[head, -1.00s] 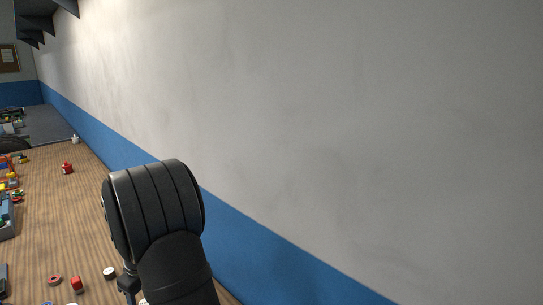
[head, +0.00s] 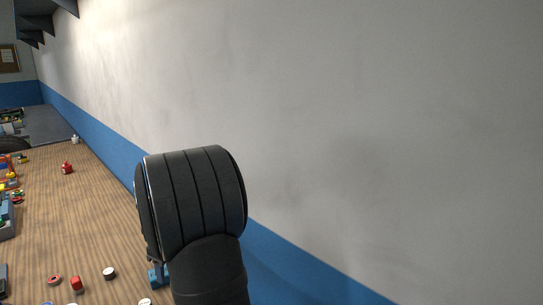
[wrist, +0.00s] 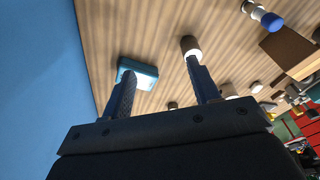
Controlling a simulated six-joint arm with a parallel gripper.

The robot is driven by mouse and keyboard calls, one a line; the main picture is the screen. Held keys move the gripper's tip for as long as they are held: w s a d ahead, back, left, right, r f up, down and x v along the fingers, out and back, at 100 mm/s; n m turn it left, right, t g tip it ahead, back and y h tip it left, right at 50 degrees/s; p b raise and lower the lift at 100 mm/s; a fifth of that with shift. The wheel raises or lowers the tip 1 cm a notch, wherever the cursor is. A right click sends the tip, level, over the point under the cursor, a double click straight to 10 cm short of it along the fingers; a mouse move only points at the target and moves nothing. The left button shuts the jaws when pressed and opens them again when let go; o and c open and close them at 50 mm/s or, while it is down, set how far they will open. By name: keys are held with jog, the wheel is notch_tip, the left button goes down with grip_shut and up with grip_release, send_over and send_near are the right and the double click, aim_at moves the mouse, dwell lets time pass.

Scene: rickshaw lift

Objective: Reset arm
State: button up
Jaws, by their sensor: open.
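My gripper (wrist: 160,70) shows in the wrist view with its two dark fingers spread apart and nothing held between them. A teal-blue block (wrist: 143,76) lies on the wooden table close by the left fingertip. A cylinder with a pale top and brown side (wrist: 190,46) appears right at the right fingertip; I cannot tell whether they touch. In the head view my black arm link stands in front of the wall and hides most of the gripper.
The wooden table (head: 95,220) runs along a grey wall (head: 350,120) with a blue lower band (head: 290,262), close beside my arm. Small parts lie about, including a red piece (head: 77,283), a red ring (head: 55,280) and a white-topped cylinder (head: 109,273). The table's middle is mostly bare.

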jog(key=a+f, duration=0.3)
jog(key=a, duration=0.3)
jog(key=a+f+n, duration=0.1)
jog(key=a+f, duration=0.3)
jog(key=a, duration=0.2)
jog(key=a+f+n, duration=0.1)
jog(key=a+f, duration=0.2)
jog(key=a, duration=0.4)
jog(key=shift+s+a+f, duration=0.1)
jog(key=shift+s+f, duration=0.1)
jog(key=shift+f, duration=0.6)
